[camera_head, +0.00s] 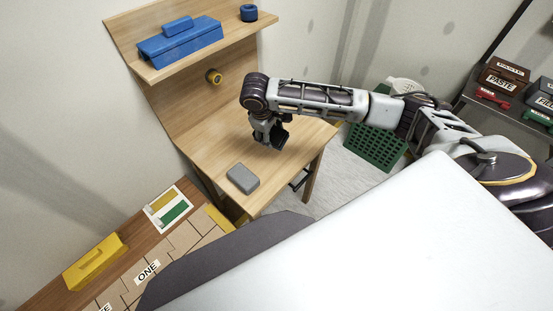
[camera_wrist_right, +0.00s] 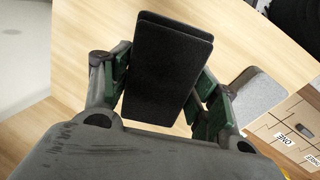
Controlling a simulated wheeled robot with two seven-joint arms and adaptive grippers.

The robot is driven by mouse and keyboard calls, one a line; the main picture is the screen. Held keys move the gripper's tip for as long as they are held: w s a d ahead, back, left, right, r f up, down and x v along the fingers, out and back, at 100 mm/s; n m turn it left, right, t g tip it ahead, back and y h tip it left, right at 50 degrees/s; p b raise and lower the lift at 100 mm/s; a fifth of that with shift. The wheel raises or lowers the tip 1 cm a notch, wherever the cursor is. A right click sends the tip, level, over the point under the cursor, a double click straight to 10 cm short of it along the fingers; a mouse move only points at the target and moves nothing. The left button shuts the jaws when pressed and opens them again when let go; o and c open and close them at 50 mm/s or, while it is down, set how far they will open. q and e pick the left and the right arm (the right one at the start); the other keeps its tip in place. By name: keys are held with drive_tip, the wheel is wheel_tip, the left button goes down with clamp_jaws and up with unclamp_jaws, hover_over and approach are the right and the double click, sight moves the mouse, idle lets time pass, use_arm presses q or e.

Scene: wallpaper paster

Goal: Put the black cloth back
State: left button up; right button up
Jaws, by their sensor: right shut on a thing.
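The black cloth (camera_wrist_right: 168,70) is a dark folded pad. In the right wrist view it sits between the two green-padded fingers of my right gripper (camera_wrist_right: 163,88), which is shut on it. In the head view my right gripper (camera_head: 270,138) hangs over the wooden workbench (camera_head: 215,150), with the dark cloth (camera_head: 279,138) at its tip. I cannot tell whether the cloth touches the bench top. My left gripper is not in view.
A grey block (camera_head: 243,178) lies near the bench's front edge. A blue toolbox (camera_head: 180,44) and a blue roll (camera_head: 249,13) stand on the shelf above. A green crate (camera_head: 375,145) is on the floor at right. A yellow case (camera_head: 95,262) sits on the cabinet at lower left.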

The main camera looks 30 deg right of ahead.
drive_tip(key=shift+s+a+m+g+y, duration=0.2)
drive_tip(key=shift+s+a+m, duration=0.15)
drive_tip(key=shift+s, duration=0.25)
drive_tip(key=shift+s+a+m+g+y, duration=0.1)
drive_tip(key=shift+s+a+m+y, duration=0.1)
drive_tip(key=shift+s+m, duration=0.25)
drive_tip(key=shift+s+d+m+g+y, duration=0.1)
drive_tip(key=shift+s+m+g+y, duration=0.2)
drive_tip(key=shift+m+y, duration=0.1)
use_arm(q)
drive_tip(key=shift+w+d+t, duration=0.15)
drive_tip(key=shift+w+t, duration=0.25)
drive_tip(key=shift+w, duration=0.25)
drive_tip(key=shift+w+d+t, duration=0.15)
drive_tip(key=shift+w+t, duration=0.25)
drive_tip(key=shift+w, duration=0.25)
use_arm(e)
drive_tip(key=shift+m+y, duration=0.3)
drive_tip(key=shift+y, duration=0.3)
drive_tip(key=shift+w, duration=0.1)
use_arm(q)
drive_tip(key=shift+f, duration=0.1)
use_arm(e)
drive_tip(key=shift+f, duration=2.55)
drive_tip(key=shift+f, duration=0.15)
